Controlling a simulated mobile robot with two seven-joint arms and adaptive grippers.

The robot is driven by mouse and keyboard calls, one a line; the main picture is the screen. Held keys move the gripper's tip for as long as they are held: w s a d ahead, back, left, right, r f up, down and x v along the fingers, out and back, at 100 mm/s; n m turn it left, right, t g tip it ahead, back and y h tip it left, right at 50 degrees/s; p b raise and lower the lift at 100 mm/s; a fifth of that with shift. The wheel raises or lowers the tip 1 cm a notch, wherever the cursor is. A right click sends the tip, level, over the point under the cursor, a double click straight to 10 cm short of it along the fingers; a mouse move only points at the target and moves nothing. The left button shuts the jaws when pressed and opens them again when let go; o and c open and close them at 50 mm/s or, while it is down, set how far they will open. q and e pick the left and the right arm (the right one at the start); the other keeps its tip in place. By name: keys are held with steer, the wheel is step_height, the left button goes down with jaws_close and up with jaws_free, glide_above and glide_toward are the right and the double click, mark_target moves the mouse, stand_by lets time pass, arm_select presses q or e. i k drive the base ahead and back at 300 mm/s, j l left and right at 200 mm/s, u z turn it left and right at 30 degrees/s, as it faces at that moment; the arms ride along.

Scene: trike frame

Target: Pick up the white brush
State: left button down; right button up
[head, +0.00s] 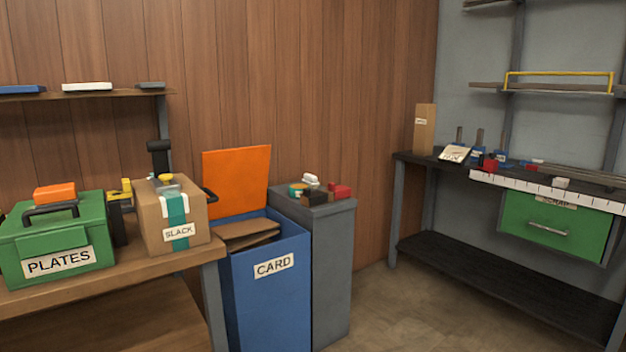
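I cannot tell for certain which thing is the white brush. A small white object (311,180) lies among other small items on top of the grey cabinet. A flat white object (87,86) lies on the wall shelf at the upper left. All are too small to show bristles. Neither of my grippers is in view.
The wooden bench (120,283) at left holds a green PLATES box (30,243) and a SLACK carton (150,222). A blue CARD bin (265,300) with an orange lid stands beside the grey cabinet (333,255). Floor (400,310) is clear before the dark workbench (420,160).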

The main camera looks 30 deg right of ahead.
mark_target(311, 180)
steer(key=i+l, duration=0.25)
steer(key=l, duration=0.2)
steer(key=i+l, duration=0.55)
steer(key=l, duration=0.3)
steer(key=i+l, duration=0.25)
steer(key=l, duration=0.15)
steer(key=i+l, duration=0.25)
steer(key=l, duration=0.2)
steer(key=j+u, duration=0.05)
